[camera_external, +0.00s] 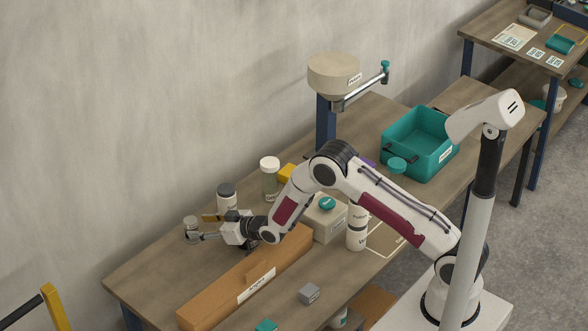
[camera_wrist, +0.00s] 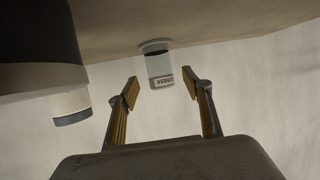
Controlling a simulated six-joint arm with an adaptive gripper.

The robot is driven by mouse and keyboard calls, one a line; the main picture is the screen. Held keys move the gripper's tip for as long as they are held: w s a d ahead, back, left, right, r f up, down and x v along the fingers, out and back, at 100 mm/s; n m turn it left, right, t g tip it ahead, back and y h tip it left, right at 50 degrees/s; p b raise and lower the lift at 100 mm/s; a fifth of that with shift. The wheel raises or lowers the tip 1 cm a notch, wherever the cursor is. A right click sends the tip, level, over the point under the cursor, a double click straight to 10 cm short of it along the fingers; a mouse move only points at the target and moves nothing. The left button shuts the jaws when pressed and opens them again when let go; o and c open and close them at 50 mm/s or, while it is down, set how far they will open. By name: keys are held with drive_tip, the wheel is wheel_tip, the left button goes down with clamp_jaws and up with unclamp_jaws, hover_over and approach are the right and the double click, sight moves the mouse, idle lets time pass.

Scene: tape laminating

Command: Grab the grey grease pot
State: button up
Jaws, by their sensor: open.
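The grease pot (camera_external: 190,223) is a small pale-grey pot standing near the far-left part of the workbench in the external view. In the wrist view it appears upside down (camera_wrist: 160,66), with a partly readable label facing me. My gripper (camera_external: 200,228) is low over the bench, pointing left, with its fingers open towards the pot. In the wrist view the pot lies ahead, between and beyond the open fingertips (camera_wrist: 161,91). I see no finger closed on it; whether a finger touches it I cannot tell.
A white jar with a dark lid (camera_external: 227,195) stands close behind my gripper. A long brown box (camera_external: 240,283) lies in front. A white-lidded jar (camera_external: 269,180), a beige box (camera_external: 328,225) and a teal bin (camera_external: 418,150) stand further right. The bench's left end is clear.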

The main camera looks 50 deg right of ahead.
sight(196, 226)
drive_tip(key=shift+x, duration=2.5)
drive_tip(key=shift+r, duration=0.1)
drive_tip(key=c, duration=1.3)
